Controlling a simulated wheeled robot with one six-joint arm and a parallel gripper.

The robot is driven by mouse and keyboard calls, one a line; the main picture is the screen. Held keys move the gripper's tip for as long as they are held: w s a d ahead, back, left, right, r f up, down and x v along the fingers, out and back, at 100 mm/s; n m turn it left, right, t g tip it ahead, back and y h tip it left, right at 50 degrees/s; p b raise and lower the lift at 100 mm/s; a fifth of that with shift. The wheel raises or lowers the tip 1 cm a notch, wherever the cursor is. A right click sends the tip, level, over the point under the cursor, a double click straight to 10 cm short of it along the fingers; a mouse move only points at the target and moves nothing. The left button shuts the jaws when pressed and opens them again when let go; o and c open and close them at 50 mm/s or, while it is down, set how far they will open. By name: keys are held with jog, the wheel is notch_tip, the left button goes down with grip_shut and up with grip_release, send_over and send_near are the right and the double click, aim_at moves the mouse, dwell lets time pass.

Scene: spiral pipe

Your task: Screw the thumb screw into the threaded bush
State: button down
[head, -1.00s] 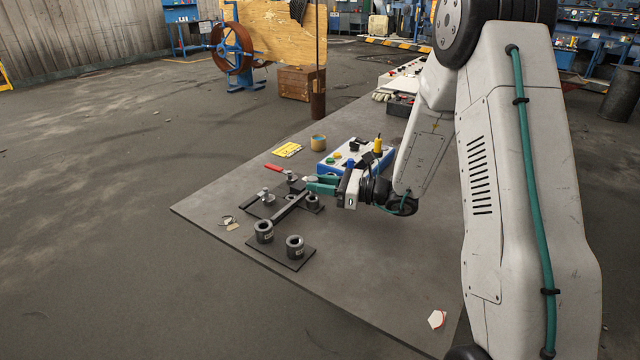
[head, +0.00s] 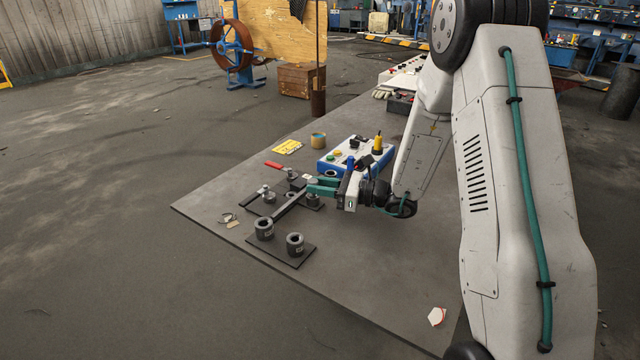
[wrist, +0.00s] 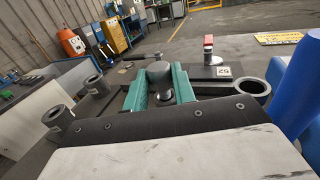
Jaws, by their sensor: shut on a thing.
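My gripper (head: 312,185) has teal fingers and is over the dark fixture plate on the table. In the wrist view the fingers (wrist: 160,92) are shut on a dark round-headed part, which I take as the thumb screw (wrist: 160,73). Its lower end and the threaded bush under it are hidden, so I cannot tell whether they touch. A dark cylinder (head: 312,201) stands just below the fingers in the head view. Two open dark bushes, one front left (head: 264,230) and one front right (head: 295,243), stand on a black plate (head: 280,252).
A grey bar (head: 288,206) runs between the plates. A red-handled part (head: 274,165) stands behind. A blue and white control box (head: 352,155) is close behind my gripper. A yellow card (head: 288,147) and a tin (head: 318,139) lie further back. The table's right front is mostly clear.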

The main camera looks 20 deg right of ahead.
jog(key=shift+f, duration=0.65)
jog(key=c, duration=1.1)
grip_release()
jog(key=shift+d, duration=0.1)
jog(key=v, duration=0.7)
jog(key=shift+s+d, duration=0.25)
jog(key=shift+d, duration=0.05)
jog(key=shift+c, duration=0.3)
